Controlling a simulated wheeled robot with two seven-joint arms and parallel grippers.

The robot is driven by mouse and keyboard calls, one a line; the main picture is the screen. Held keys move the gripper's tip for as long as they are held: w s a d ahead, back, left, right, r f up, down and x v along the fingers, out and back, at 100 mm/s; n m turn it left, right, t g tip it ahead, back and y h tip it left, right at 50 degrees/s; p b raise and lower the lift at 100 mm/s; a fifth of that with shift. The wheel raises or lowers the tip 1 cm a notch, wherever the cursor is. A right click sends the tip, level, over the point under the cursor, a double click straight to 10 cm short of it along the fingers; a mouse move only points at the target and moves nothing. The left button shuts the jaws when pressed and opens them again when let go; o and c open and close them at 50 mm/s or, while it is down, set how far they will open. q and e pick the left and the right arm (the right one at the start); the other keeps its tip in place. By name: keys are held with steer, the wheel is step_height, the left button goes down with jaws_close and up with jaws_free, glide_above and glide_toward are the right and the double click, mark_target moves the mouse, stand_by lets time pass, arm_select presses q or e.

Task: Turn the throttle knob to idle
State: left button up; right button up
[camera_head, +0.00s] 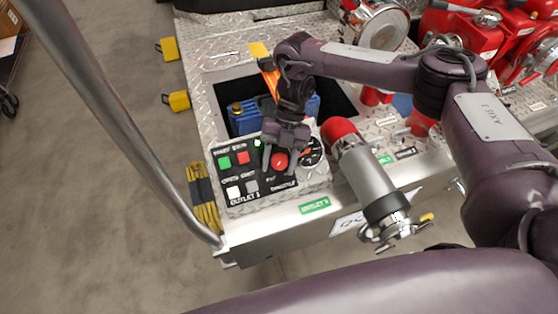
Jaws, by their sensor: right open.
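The throttle knob (280,161) is a round red knob at the right side of the black control panel (258,186), above a white "THROTTLE" label. My right gripper (275,165) is over the panel with its fingers pointing down, one on each side of the knob. It is open, and I cannot tell whether a finger touches the knob. The gripper body hides part of the panel's top edge. My left gripper is not in view.
Green, red, white and grey buttons are on the panel. A gauge (312,151) and a red-and-grey outlet pipe (365,178) stand close on the right. A slanting metal rail (125,120) crosses the left. A coiled yellow rope (204,200) hangs beside the panel.

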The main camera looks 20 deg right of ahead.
mark_target(281, 154)
steer(key=v, duration=0.7)
steer(key=shift+w+d+r, duration=0.15)
steer(key=shift+r, duration=0.2)
